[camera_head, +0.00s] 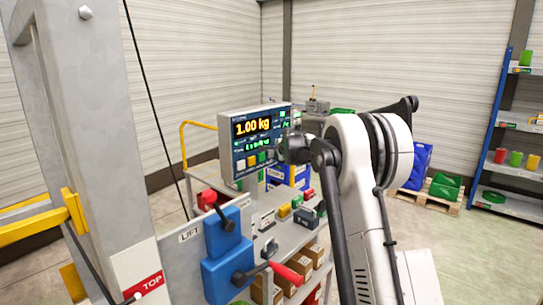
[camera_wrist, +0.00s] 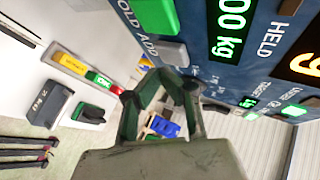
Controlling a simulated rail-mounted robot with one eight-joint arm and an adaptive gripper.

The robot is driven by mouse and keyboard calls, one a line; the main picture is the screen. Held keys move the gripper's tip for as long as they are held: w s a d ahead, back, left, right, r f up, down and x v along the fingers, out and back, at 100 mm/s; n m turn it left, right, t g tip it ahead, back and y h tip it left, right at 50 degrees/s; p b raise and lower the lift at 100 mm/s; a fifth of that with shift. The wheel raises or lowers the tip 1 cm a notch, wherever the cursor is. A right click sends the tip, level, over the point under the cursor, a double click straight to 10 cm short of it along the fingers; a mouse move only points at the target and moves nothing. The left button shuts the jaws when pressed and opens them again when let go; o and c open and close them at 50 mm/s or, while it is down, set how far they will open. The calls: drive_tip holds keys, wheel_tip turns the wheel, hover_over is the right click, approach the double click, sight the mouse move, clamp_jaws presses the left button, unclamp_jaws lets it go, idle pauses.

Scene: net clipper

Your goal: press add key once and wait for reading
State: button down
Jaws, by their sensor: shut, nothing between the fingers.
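The weighing display panel (camera_head: 258,135) is a dark blue face in a grey frame, with an orange reading of 1.00 kg. A yellow key (camera_head: 252,160) and a green key (camera_head: 262,157) sit in its lower row. My gripper (camera_head: 292,149) is just right of the panel's lower part. Its fingers (camera_wrist: 172,80) are shut and empty, close to the panel; contact cannot be told.
A grey bench (camera_head: 265,205) below carries small coloured items. A blue lift box (camera_head: 228,250) with a red-handled lever and a grey post (camera_head: 85,120) stand at the left.

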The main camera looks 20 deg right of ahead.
drive_tip(key=shift+w+a, duration=0.15)
drive_tip(key=shift+w, duration=0.15)
drive_tip(key=shift+w+a, duration=0.2)
drive_tip(key=shift+w, duration=0.2)
idle(0.7)
drive_tip(key=shift+s, duration=0.15)
drive_tip(key=shift+s+d+b, duration=0.35)
drive_tip(key=shift+s+b, duration=0.05)
drive_tip(key=shift+s, duration=0.2)
idle(0.4)
drive_tip(key=s, duration=0.1)
drive_tip(key=s+d, duration=0.1)
drive_tip(key=s, duration=0.1)
drive_tip(key=s+d+b, duration=0.1)
drive_tip(key=shift+s+d, duration=0.1)
drive_tip(key=shift+s, duration=0.15)
idle(0.7)
